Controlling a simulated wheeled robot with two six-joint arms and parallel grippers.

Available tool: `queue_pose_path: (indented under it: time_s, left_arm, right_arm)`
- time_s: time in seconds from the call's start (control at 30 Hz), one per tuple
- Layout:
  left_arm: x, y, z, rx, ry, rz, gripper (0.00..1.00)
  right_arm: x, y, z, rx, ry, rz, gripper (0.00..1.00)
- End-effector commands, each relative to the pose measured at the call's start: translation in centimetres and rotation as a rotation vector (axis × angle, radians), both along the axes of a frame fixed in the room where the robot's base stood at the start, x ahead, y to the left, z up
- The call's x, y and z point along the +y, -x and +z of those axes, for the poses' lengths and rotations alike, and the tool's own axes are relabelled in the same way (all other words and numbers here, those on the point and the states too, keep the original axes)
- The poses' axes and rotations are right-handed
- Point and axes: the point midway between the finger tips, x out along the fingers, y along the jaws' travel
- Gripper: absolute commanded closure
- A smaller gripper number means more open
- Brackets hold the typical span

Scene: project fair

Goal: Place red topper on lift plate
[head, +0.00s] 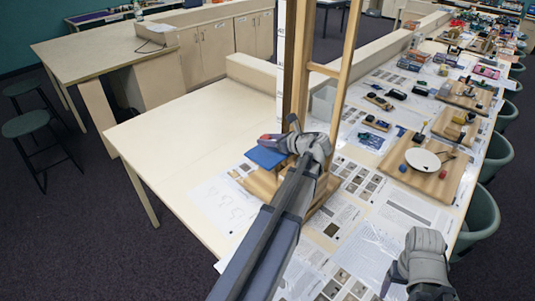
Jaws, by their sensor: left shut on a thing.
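A wooden lift tower (342,80) stands on a wooden base near the table's front left. A blue lift plate (264,157) sits low on its left side, above the base. My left gripper (279,139) is at the tower, just above and behind the blue plate. It is shut on a small red topper (267,137), of which only a bit shows beside the dark finger. Whether the topper touches the plate cannot be told. My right gripper (408,268) hangs over the papers at the lower right, away from the tower; its fingers are mostly hidden.
A board with a white disc (422,159) and small blocks lies to the right. Printed sheets (371,250) cover the table around the tower. Several models line the table farther back. Chairs (482,215) stand along the right edge. The table's left part (180,140) is bare.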

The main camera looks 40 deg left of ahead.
Motion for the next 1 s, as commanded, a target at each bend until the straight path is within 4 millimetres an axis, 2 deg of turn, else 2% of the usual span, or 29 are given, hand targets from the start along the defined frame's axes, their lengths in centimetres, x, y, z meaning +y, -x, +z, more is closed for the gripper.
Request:
queue_pose_path:
  time_s: [0.17,0.43,0.87,0.9,1.0]
  left_arm:
    - [0.0,0.0,-0.7,0.0,0.0,0.0,1.0]
    - [0.0,0.0,-3.8,0.0,0.0,0.0,1.0]
    - [0.0,0.0,-4.0,0.0,0.0,0.0,1.0]
    - [0.0,0.0,-3.9,0.0,0.0,0.0,0.58]
    - [0.0,0.0,-3.9,0.0,0.0,0.0,0.47]
  right_arm:
    - [0.0,0.0,-0.7,0.0,0.0,0.0,0.25]
    - [0.0,0.0,-3.8,0.0,0.0,0.0,0.25]
    - [0.0,0.0,-4.0,0.0,0.0,0.0,0.25]
    - [0.0,0.0,-3.9,0.0,0.0,0.0,0.25]
    - [0.0,0.0,-3.9,0.0,0.0,0.0,0.25]
